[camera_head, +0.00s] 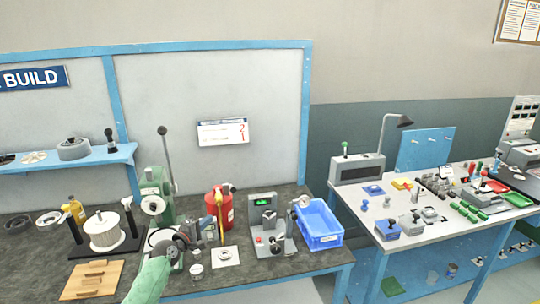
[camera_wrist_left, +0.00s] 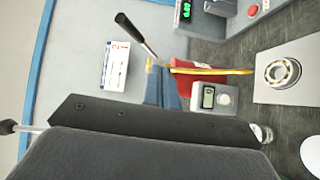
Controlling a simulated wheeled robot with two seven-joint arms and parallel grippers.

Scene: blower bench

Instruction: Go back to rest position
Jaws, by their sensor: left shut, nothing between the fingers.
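My left arm, in a green sleeve, comes in at the lower left of the head view. Its dark gripper (camera_head: 186,240) is above the dark bench top, near the green press and left of the white sheet. The gripper is shut with nothing held. In the left wrist view its dark body (camera_wrist_left: 150,125) fills the lower part of the picture. My right gripper is in neither view.
Close around the left gripper are a green press (camera_head: 152,200), a red canister (camera_head: 220,208), a wire spool (camera_head: 104,232) and a white sheet with a ring (camera_head: 225,256). Further right are a tester with a green display (camera_head: 264,203), a blue bin (camera_head: 320,225) and a second bench.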

